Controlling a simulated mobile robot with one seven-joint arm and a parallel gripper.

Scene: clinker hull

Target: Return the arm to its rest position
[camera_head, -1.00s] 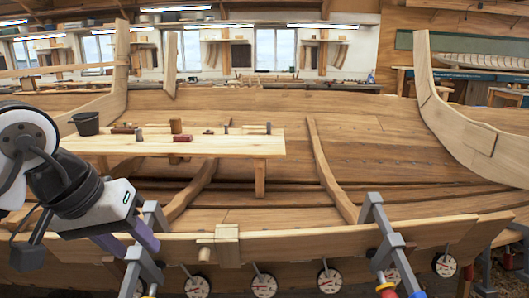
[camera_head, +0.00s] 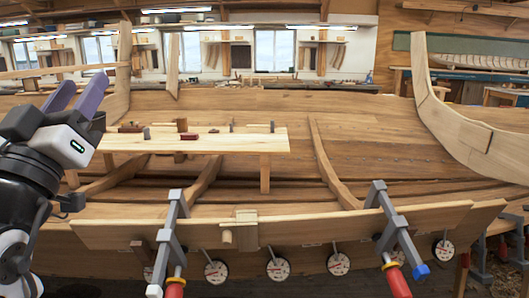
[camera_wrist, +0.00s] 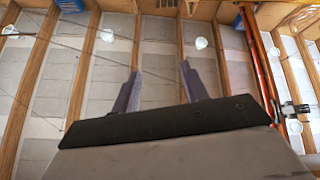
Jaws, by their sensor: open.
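My gripper (camera_head: 77,92) is at the left of the head view, its two purple fingers pointing up and to the right. The fingers stand apart with nothing between them. The gripper is left of the wooden bench inside the hull and hides part of what is behind it. In the wrist view, my gripper (camera_wrist: 157,88) is seen from behind with both fingers spread, against the ceiling with its beams and lamps.
A plank bench (camera_head: 215,144) inside the hull carries small blocks and tools. Two grey clamps, one left (camera_head: 172,235) and one right (camera_head: 393,230), grip the front plank (camera_head: 320,225). Round dials (camera_head: 278,269) hang below it. A curved timber (camera_head: 450,120) rises at right.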

